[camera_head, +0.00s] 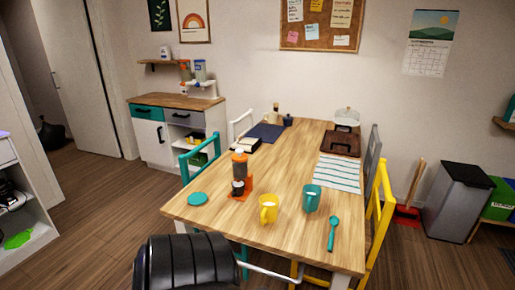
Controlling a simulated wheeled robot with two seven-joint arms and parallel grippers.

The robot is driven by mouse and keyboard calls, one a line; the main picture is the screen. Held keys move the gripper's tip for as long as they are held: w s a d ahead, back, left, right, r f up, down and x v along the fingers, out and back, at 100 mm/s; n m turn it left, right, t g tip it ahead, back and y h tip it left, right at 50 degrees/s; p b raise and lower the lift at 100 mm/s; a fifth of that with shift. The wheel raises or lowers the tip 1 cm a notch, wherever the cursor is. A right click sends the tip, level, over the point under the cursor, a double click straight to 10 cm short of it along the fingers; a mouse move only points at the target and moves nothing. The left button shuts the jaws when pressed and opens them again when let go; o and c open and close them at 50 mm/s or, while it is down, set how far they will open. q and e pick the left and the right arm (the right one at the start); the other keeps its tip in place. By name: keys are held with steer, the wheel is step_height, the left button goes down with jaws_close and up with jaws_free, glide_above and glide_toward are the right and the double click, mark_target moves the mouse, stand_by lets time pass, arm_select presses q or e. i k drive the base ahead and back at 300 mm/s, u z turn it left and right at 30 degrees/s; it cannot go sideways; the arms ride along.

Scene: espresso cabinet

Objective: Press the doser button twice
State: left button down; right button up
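A small orange and dark grey machine (239,172), which looks like a coffee grinder or doser, stands upright on the wooden table (285,165), left of its middle. A dark round part shows low on its front, above an orange base. I cannot make out a button on it at this size. Neither of my grippers is in view, and nothing is seen touching the machine.
A yellow mug (268,209), a teal mug (312,198), a teal spoon (332,233) and a teal coaster (197,199) lie around the table's near half. A black padded seat-like object (187,263) stands before the near left edge. A yellow chair (381,215) stands at right.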

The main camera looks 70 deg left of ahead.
mark_target(239, 150)
steer(key=u, duration=0.5)
steer(key=i, duration=0.8)
steer(key=u, duration=1)
steer(key=i, duration=0.2)
steer(key=u, duration=0.2)
